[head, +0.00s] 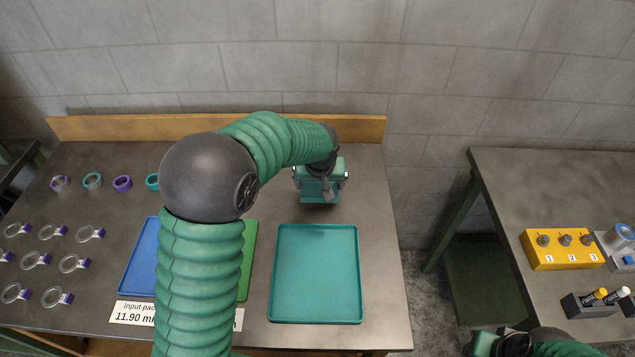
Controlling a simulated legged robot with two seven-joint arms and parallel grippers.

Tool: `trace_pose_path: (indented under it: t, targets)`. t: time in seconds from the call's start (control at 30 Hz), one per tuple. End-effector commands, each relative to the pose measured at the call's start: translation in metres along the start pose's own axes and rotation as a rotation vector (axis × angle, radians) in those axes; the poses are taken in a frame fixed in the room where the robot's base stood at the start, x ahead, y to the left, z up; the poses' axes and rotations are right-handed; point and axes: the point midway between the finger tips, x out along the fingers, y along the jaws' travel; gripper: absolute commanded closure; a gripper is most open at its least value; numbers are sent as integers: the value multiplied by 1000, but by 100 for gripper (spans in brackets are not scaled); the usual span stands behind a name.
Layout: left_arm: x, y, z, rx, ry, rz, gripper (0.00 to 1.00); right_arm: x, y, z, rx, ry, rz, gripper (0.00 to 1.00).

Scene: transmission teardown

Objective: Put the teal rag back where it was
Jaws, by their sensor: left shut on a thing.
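My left gripper (320,186) is above the back right of the left table, behind the teal tray (315,272). It is shut on a teal piece that looks like the teal rag (318,196), which hangs below the jaws. The gripper and wrist hide part of the rag, and I cannot tell whether its lower edge touches the table. The teal tray looks empty. My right gripper (497,345) shows only partly at the bottom edge, and its jaws cannot be made out.
A blue tray (138,262) and a green tray (249,262) are partly hidden by my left arm. Several rings (92,181) and clear ringed parts (52,232) lie at the left. A right table holds a yellow numbered block (562,262) and a dark marker holder (588,308). A gap separates the tables.

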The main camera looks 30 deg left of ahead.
Motion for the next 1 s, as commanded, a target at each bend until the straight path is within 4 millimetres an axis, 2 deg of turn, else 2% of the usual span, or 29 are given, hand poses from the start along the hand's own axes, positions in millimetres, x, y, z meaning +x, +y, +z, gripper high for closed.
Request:
trace_pose_path:
  t: [0.03,0.23,0.4,0.6,0.63,0.7,0.9,1.0]
  targets:
    - [4,-4,-9,-3,-1,0,48,-3,0,0,0,0,0,64]
    - [14,-9,-27,0,0,-1,48,-5,0,-1,0,-1,0,64]
    - [45,-8,-11,5,-3,0,48,0,0,0,1,-1,0,64]
    - [46,-8,-11,2,0,1,48,-1,0,0,0,-1,0,64]
    - [46,-8,-11,2,0,1,6,-1,0,0,0,-1,0,64]
    - [46,-8,-11,2,0,1,0,-1,0,0,0,-1,0,64]
    - [46,-8,-11,3,0,1,0,-1,0,0,0,-1,0,64]
    - [39,-8,-12,3,2,1,0,-2,0,0,0,-1,0,64]
